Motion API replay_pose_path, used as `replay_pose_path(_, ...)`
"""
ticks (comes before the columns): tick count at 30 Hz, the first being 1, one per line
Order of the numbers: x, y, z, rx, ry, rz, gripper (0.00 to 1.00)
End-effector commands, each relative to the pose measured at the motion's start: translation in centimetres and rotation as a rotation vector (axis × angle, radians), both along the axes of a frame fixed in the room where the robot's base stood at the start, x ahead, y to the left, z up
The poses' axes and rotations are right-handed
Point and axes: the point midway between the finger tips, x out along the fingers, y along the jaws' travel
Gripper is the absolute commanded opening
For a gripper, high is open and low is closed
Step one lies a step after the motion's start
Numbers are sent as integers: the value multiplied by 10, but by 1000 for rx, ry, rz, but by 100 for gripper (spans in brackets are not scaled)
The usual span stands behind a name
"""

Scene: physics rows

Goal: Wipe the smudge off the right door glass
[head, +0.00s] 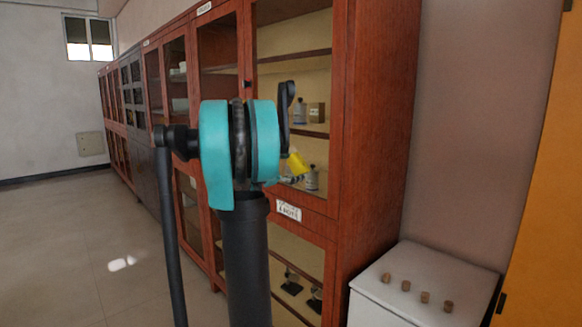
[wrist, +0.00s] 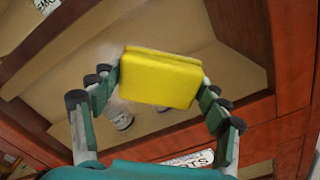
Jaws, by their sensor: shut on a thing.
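My gripper (wrist: 160,82) is shut on a yellow sponge (wrist: 162,76), with one finger at each end of it. In the head view the sponge (head: 297,164) shows at the right of my arm, in front of the right door glass (head: 295,80) of the wooden cabinet. My gripper in that view is mostly hidden behind my arm. In the wrist view the sponge lies over the glass (wrist: 238,38), with bottles behind it. I cannot tell whether the sponge touches the glass. A faint pale haze shows left of the sponge; I cannot tell whether it is the smudge.
A white label (head: 289,210) sits on the rail below the glass. A white low cabinet (head: 418,275) with several small brown knobs stands at the right, beside an orange panel (head: 543,165). The floor (head: 80,240) at the left is clear.

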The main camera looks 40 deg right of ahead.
Motion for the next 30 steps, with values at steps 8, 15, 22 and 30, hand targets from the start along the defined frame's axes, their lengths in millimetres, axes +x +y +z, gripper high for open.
replay_pose_path(8, 5, 1, 0, 0, 0, 0, 52)
replay_pose_path(15, 23, 1, 0, 0, 0, 0, 52)
replay_pose_path(22, 41, 1, 0, 0, 0, 1, 52)
replay_pose_path(30, 50, 2, 0, 0, 0, 3, 52)
